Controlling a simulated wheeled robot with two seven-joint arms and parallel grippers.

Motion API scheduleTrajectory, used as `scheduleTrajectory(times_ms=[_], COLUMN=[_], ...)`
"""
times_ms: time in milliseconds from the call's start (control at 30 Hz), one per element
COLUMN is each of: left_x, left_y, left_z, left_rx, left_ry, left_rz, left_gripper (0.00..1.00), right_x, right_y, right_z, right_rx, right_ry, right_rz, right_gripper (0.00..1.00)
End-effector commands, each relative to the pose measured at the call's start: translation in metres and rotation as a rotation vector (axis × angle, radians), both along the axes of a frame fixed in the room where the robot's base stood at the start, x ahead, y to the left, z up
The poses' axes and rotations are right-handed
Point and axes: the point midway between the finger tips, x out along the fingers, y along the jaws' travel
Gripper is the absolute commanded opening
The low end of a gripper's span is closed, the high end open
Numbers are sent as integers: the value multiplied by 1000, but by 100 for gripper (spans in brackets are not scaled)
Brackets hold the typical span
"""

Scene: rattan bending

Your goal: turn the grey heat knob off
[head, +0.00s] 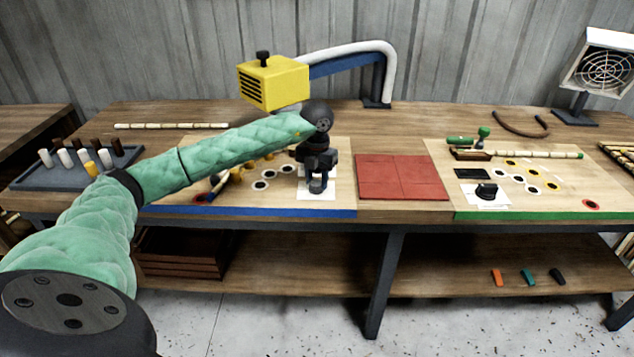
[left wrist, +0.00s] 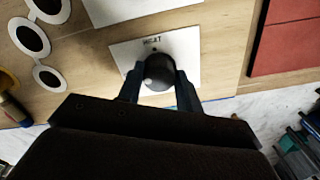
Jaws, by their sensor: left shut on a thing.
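The dark grey heat knob (left wrist: 158,71) sits on a white plate marked HEAT (left wrist: 188,42) in the left wrist view. My left gripper (left wrist: 159,86) is shut on the knob, with one dark finger on each side of it. A small pale spot shows on the knob's left side. In the head view my left gripper (head: 317,185) points down over the white plate (head: 304,195) on the left board, and it mostly hides the knob. My right gripper is not in view.
A yellow heater head (head: 273,82) on a white hose hangs behind my left arm. Red tiles (head: 402,177) lie right of the gripper. A second dark knob (head: 486,191) sits on the right board. A grey peg tray (head: 70,174) stands at the left.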

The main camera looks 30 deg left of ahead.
Motion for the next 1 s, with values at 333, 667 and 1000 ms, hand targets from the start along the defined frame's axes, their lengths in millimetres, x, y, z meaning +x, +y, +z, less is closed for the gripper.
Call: scheduleTrajectory(times_ms=[333,667,1000], left_x=[1,1,1], left_y=[1,2,2], left_z=[1,2,2], left_rx=[0,0,0], left_ry=[-3,-3,-3], left_rz=[161,198,197], left_gripper=[12,12,49], right_x=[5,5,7], right_y=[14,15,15], right_z=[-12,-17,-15], right_rx=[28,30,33], right_ry=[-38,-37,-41], right_rz=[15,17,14], right_gripper=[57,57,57])
